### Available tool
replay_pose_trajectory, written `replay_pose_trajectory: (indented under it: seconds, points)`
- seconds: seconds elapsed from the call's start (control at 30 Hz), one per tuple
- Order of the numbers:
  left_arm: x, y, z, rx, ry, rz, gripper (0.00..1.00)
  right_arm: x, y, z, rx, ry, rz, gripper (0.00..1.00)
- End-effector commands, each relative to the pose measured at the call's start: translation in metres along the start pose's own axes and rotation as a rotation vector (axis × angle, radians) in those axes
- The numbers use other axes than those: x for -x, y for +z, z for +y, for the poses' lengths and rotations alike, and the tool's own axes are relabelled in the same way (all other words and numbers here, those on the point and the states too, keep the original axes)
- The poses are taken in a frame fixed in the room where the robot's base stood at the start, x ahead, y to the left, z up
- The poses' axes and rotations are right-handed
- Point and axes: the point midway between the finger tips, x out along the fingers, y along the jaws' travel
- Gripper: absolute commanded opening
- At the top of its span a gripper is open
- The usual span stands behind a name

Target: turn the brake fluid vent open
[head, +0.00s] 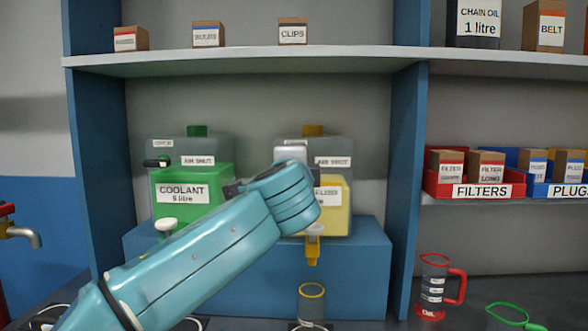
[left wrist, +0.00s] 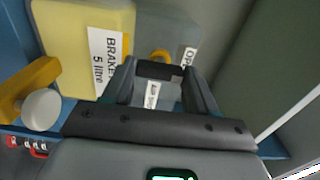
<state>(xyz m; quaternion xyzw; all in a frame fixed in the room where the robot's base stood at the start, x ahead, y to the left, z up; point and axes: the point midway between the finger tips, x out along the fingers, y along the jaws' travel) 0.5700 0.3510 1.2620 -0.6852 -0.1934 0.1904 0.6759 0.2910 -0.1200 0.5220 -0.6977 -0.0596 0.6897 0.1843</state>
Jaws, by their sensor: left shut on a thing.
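The brake fluid container (head: 338,205) is a clear tank with yellow fluid and a yellow cap (head: 313,130), standing on a blue block. It also shows in the left wrist view (left wrist: 75,35), tilted, with its "BRAKE 5 litre" label. My left gripper (left wrist: 160,76) is shut on the dark vent knob (left wrist: 159,70), which sits between its fingers. An "OPEN" label (left wrist: 187,58) is on the tank beside the knob, and a small label shows between the fingers. In the head view my left arm crosses in front and hides the vent and fingertips. My right gripper is not in view.
The coolant container (head: 193,188) with a black vent knob (head: 154,162) stands just left. A yellow tap (head: 313,245) hangs over a clear jug (head: 311,303). A shelf (head: 230,58) is above, and a blue upright (head: 407,180) is to the right.

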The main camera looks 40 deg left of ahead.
Motion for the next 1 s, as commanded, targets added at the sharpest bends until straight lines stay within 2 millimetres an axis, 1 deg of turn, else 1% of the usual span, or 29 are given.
replay_pose_trajectory:
  seconds: [0.23,0.27,0.3,0.33,0.6,0.67,0.73,0.77,0.87,1.0]
  points:
    - [0.000,0.001,0.001,0.004,0.003,-0.002,0.27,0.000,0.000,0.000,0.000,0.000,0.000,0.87]
    - [0.000,0.001,0.001,0.004,0.003,-0.002,0.67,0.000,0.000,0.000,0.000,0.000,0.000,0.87]
    - [0.000,0.001,0.001,0.004,0.003,-0.002,0.80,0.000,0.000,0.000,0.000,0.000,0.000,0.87]
    - [0.000,0.001,0.001,0.004,0.003,-0.002,0.83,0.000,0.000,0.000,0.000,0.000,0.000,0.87]
    - [0.001,0.000,0.001,0.002,0.001,-0.001,0.83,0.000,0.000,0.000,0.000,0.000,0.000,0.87]
    - [0.004,0.000,0.001,0.002,0.001,0.000,0.83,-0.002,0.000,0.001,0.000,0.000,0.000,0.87]
    - [0.011,0.000,0.001,0.003,0.000,0.001,0.83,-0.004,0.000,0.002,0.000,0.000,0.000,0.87]
    - [0.016,-0.001,0.002,0.003,0.000,0.002,0.83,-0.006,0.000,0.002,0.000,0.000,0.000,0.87]
    - [0.038,-0.001,0.002,0.005,-0.001,0.005,0.83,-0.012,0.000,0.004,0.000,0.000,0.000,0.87]
    - [0.077,-0.001,0.002,0.004,-0.001,0.006,0.83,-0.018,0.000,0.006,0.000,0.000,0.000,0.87]
